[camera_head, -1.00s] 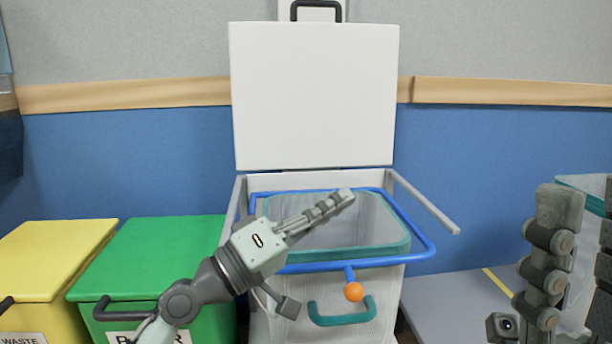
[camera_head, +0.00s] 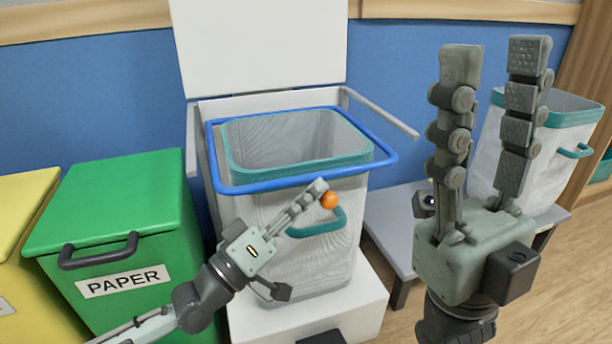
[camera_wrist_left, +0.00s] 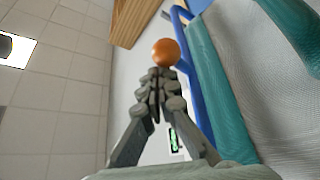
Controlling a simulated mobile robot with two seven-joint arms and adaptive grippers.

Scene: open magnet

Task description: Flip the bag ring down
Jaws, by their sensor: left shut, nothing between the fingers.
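The blue bag ring (camera_head: 258,187) circles the upper part of a pale mesh bag (camera_head: 318,258) with a teal rim, in an open white bin. An orange ball knob (camera_head: 329,200) sits at its front, and also shows in the left wrist view (camera_wrist_left: 166,52). My left gripper (camera_head: 318,188) is shut and empty. Its fingertips (camera_wrist_left: 159,76) are right at the knob; I cannot tell whether they touch it. The fingers hide the knob's stem in the head view. My right gripper (camera_head: 495,65) is open and empty, raised at the right.
The white lid (camera_head: 262,45) stands open behind the bag. A green PAPER bin (camera_head: 125,205) and a yellow bin (camera_head: 22,210) stand at the left. Another teal-rimmed bag (camera_head: 565,112) stands on a grey platform (camera_head: 385,225) at the right, behind my right gripper.

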